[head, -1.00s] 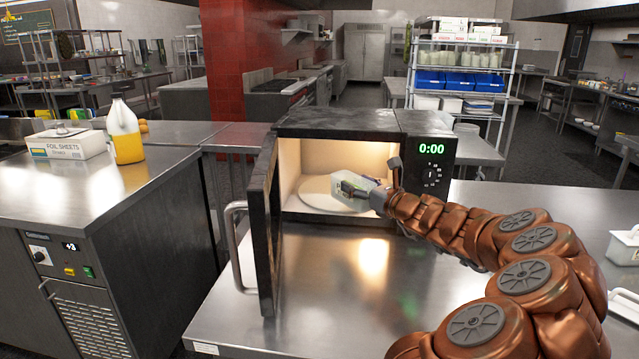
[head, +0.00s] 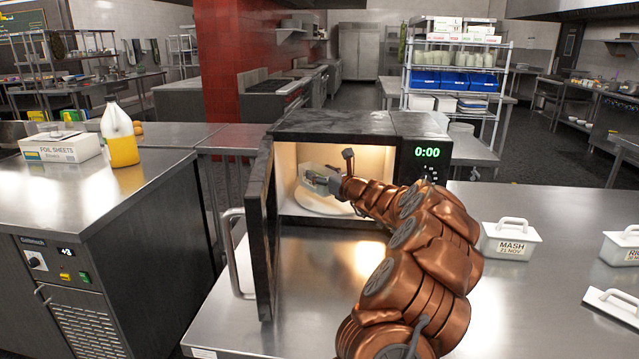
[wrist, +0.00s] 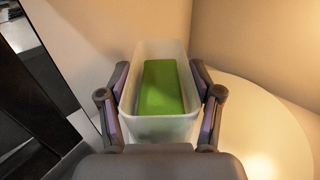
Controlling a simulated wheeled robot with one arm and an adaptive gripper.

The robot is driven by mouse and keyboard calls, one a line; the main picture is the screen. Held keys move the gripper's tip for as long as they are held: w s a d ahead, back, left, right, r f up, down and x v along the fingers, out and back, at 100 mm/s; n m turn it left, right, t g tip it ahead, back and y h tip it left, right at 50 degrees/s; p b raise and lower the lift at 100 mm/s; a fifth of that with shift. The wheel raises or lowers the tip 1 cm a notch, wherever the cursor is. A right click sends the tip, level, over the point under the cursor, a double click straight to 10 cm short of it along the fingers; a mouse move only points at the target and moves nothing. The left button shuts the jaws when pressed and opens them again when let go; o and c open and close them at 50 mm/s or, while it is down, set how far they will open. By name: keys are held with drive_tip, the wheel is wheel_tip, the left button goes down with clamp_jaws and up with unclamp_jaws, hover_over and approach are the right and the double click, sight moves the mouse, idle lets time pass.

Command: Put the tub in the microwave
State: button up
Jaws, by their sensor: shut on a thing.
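The tub (wrist: 160,129) is a translucent, open-topped rectangular container with something green in it. In the head view the tub (head: 311,173) is small and partly hidden by my gripper (head: 333,183). In the wrist view my gripper (wrist: 160,76) is shut on the tub, one finger against each long side. The tub is inside the lit microwave (head: 350,122), towards its left side, over or beside the pale turntable (head: 318,203). I cannot tell whether it touches the turntable or floor. The microwave door (head: 262,235) is open to the left.
The microwave's back corner and walls are close around the tub. White lidded containers, one labelled MASH (head: 511,240), stand on the counter (head: 300,300) to the right. A foil box (head: 62,147) and a yellow-filled jug (head: 122,140) stand on the left counter.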

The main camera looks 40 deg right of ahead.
drive_tip(key=shift+w, duration=0.5)
drive_tip(key=shift+d+f, duration=0.1)
drive_tip(key=shift+f, duration=1.7)
drive_tip(key=shift+f, duration=0.1)
drive_tip(key=o, duration=1.6)
drive_tip(key=shift+c, duration=0.2)
drive_tip(key=s+a+b, duration=0.1)
drive_tip(key=s, duration=1)
drive_tip(key=shift+s+a, duration=0.2)
drive_tip(key=shift+s, duration=0.2)
